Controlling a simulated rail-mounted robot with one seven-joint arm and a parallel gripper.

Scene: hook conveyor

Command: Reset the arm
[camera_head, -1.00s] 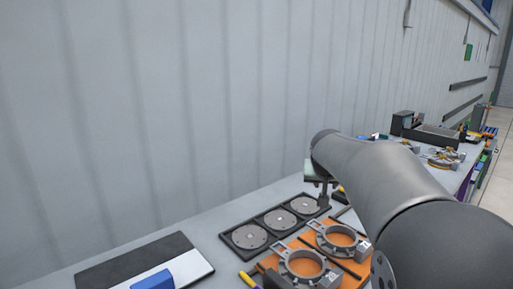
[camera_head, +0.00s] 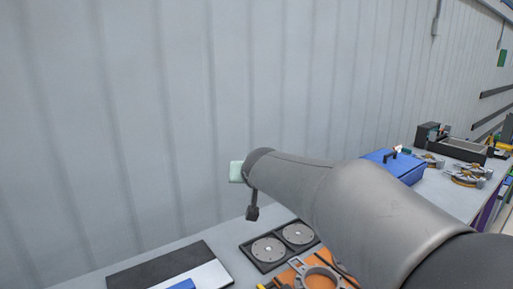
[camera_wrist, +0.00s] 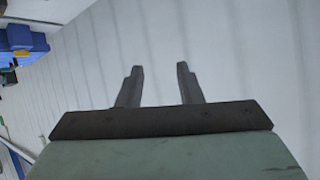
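My gripper (camera_wrist: 160,85) shows in the wrist view with its two fingers apart and nothing between them. It points toward the pale ribbed wall (camera_wrist: 225,50). In the head view my arm reaches from the lower right across the bench to the left. Its end is above the bench, clear of the objects on it. The gripper fingers are mostly hidden there behind the arm.
Below the arm are a black tray with round grey discs (camera_head: 268,249) and an orange fixture with a ring clamp (camera_head: 318,280). A black and white panel (camera_head: 175,270) lies at front left. A blue box (camera_head: 396,166) and a dark open bin (camera_head: 462,149) stand farther right.

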